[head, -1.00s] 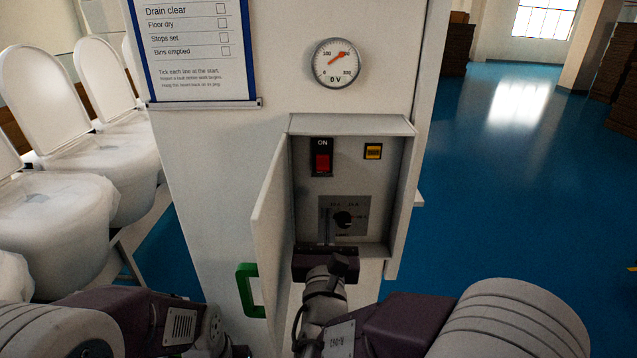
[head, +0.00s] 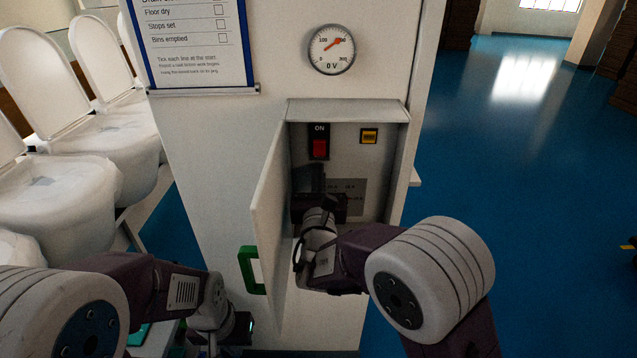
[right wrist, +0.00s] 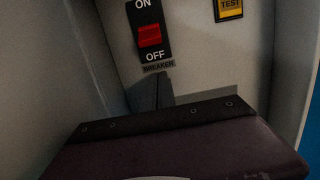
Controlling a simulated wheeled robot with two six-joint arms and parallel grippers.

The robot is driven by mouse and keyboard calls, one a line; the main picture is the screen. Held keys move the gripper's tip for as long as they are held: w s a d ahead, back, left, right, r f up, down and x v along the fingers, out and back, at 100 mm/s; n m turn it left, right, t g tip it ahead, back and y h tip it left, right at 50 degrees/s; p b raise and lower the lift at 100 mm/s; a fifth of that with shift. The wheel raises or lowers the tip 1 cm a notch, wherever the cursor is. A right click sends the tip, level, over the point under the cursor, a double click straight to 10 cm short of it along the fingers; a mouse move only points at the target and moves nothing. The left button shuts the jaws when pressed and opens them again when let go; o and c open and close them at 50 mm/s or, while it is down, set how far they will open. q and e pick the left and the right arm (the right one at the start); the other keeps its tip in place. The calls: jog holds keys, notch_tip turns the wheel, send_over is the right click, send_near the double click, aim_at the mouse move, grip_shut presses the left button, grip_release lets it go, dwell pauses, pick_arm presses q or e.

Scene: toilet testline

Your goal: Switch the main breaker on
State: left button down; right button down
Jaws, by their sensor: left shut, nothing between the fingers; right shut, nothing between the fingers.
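The breaker switch is a red rocker (head: 320,148) on a black plate inside the open grey box on the cabinet. In the right wrist view the red rocker (right wrist: 149,36) sits between the words ON above and OFF below, with a BREAKER label under it. I cannot tell which way it is tipped. My right gripper (head: 310,176) is shut and empty inside the box, just below the switch and apart from it. Its fingers also show in the right wrist view (right wrist: 151,92). My left gripper (head: 238,328) is shut and empty, low beside the cabinet.
The box door (head: 271,215) stands open on the left, with a green handle (head: 251,270). A yellow TEST button (head: 369,136) is right of the switch. A round gauge (head: 332,49) above reads 0 V.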

aim_at(319, 149)
jog(key=s+r+g+p, duration=0.1)
jog(key=r+g+p, duration=0.1)
jog(key=p, duration=0.2)
jog(key=s+r+g+p, duration=0.1)
jog(key=r+g+p, duration=0.1)
jog(key=p, duration=0.3)
jog(key=s+r+g+p, duration=0.1)
jog(key=r+p, duration=0.2)
jog(key=p, duration=0.2)
jog(key=shift+s+r+g, duration=0.2)
jog(key=shift+g, duration=0.2)
jog(key=shift+f+b, duration=0.35)
jog(key=shift+f, duration=0.15)
jog(key=shift+r+p, duration=0.55)
jog(key=shift+r, duration=0.25)
